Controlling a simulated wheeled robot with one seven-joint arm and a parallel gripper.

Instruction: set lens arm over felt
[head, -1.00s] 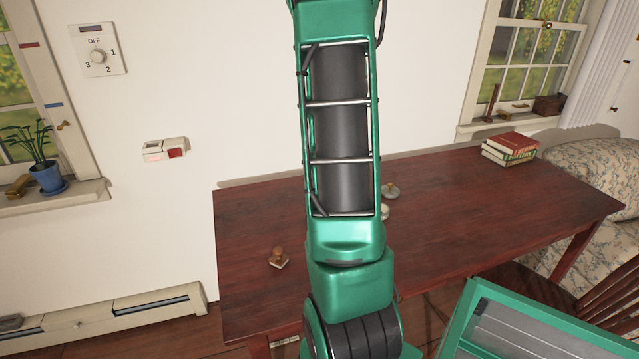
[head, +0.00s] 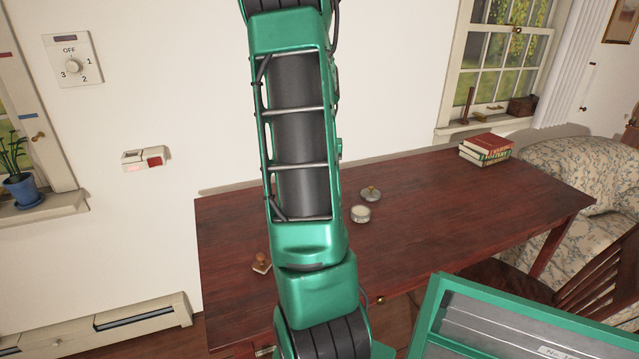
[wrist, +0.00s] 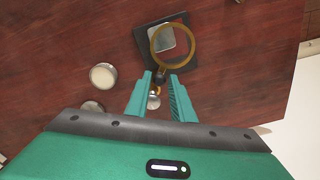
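In the wrist view, an amber lens ring (wrist: 154,51) lies partly over a dark square pad (wrist: 142,38), possibly the felt, and over a pale grey plate (wrist: 165,37) on it. A short dark piece of the lens arm (wrist: 160,76) runs from the ring toward me. My gripper (wrist: 160,77) is open, with its teal fingers on either side of this piece and a visible gap at each. A small silvery post (wrist: 153,101) shows between the fingers, partly hidden. In the head view my arm hides the lens, the pad and my gripper.
On the dark red table (head: 450,200) stand a pale round tin (head: 361,214), a knobbed lid (head: 371,194), a wooden-handled stamp (head: 261,264) and stacked books (head: 486,149). A chair (head: 590,270) stands at the front right. The table's middle right is clear.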

